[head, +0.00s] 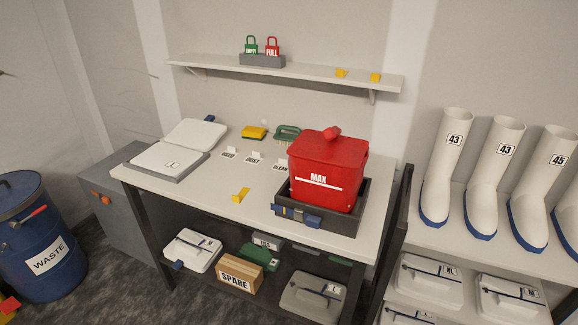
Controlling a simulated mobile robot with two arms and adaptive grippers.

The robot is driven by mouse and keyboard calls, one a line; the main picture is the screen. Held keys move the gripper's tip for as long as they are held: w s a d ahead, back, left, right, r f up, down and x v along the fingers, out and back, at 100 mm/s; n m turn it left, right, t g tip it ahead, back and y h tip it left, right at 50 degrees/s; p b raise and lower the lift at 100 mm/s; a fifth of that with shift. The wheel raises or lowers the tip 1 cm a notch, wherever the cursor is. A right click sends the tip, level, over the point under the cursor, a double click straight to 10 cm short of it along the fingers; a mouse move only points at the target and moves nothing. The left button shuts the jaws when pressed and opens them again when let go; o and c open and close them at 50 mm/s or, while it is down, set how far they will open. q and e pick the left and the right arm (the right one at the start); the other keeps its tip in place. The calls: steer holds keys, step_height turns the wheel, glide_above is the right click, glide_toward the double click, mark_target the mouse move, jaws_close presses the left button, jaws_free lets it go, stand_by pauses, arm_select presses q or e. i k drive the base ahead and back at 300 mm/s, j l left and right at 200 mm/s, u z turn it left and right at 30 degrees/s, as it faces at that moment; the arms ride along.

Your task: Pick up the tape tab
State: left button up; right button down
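A small bent yellow piece (241,195), which looks like a tape tab, lies on the white bench top (220,195) near its front edge, left of the black tray. Two more small yellow pieces, one on the left (341,73) and one on the right (376,77), sit on the wall shelf. I cannot tell from this view which of the three is the tape tab. Neither of my grippers shows in the head view.
A red lidded bin marked MAX (322,170) stands in a black tray (345,219) at the bench's right. A white case (168,162) lies at the left. A yellow sponge (254,132) and green brush (287,133) lie behind small label cards. Bench space around the front yellow piece is clear.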

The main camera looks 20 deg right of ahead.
mark_target(237, 199)
steer(key=i+j+z, duration=0.15)
steer(key=z, duration=1.1)
steer(key=i+j+z, duration=0.15)
steer(key=j+z, duration=0.25)
steer(key=j, duration=0.3)
steer(key=j+z, duration=0.4)
steer(key=j, duration=0.25)
steer(key=j+z, duration=0.4)
steer(key=j, duration=0.3)
